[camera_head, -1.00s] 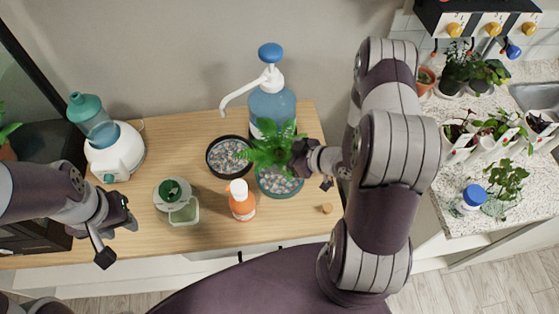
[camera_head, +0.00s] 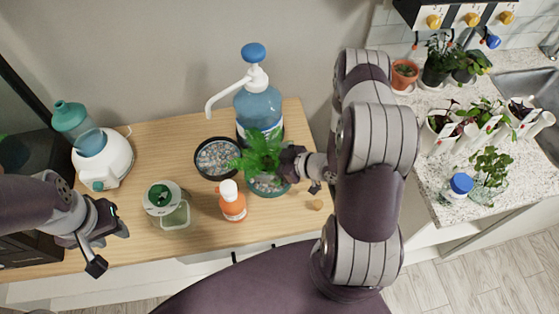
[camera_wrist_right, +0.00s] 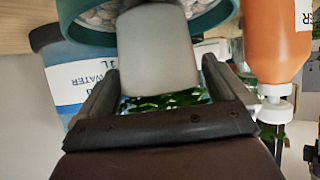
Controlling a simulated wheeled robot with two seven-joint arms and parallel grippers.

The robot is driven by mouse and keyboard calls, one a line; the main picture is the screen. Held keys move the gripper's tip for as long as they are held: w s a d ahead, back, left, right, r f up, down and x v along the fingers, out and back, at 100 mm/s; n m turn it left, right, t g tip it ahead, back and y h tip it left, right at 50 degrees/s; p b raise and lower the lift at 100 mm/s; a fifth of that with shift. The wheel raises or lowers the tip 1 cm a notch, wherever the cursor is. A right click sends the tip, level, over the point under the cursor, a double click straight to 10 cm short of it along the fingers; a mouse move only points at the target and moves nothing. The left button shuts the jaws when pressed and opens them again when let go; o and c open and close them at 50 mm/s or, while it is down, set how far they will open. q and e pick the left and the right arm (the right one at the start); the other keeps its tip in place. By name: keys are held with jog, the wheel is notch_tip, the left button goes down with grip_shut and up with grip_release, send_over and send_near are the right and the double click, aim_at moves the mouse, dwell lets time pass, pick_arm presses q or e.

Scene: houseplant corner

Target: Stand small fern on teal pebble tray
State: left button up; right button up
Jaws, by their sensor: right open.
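The small fern (camera_head: 260,150) has bright green fronds and a pale grey pot (camera_wrist_right: 158,50), seen in the right wrist view. It is at the teal pebble tray (camera_head: 270,190), with the pot over the pebbles inside the rim. The pot looks upright; its contact with the pebbles is hidden. The tray's teal rim also shows in the right wrist view (camera_wrist_right: 82,32). My right gripper (camera_head: 293,160) is open, its fingers on either side of the pot with narrow gaps. My left gripper (camera_head: 110,248) is open and empty at the left front of the table.
A black pebble tray (camera_head: 200,168), a blue pump bottle (camera_head: 258,108) and an orange bottle (camera_head: 233,205) stand close around the teal tray. A green-lidded jar (camera_head: 160,198) and a white humidifier (camera_head: 104,162) are further left. A cork (camera_head: 316,205) lies at the right front.

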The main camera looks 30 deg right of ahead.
jog(key=v, duration=1.1)
jog(key=w+d+r+m+g+h, duration=0.2)
jog(key=w+d+r+g+h, duration=0.25)
jog(key=h, duration=0.25)
jog(key=s+a+r+m+g, duration=0.2)
jog(key=s+a+r+m, duration=0.1)
jog(key=a, duration=0.3)
jog(key=s+a+r+m+g, duration=0.1)
jog(key=s+a+r+m, duration=0.1)
jog(key=s+a+r, duration=0.3)
jog(key=shift+s+a+r+m+g+h, duration=0.35)
jog(key=shift+a+r+m+h, duration=0.1)
jog(key=shift+a, duration=0.35)
jog(key=shift+s, duration=0.1)
jog(key=shift+d, duration=0.1)
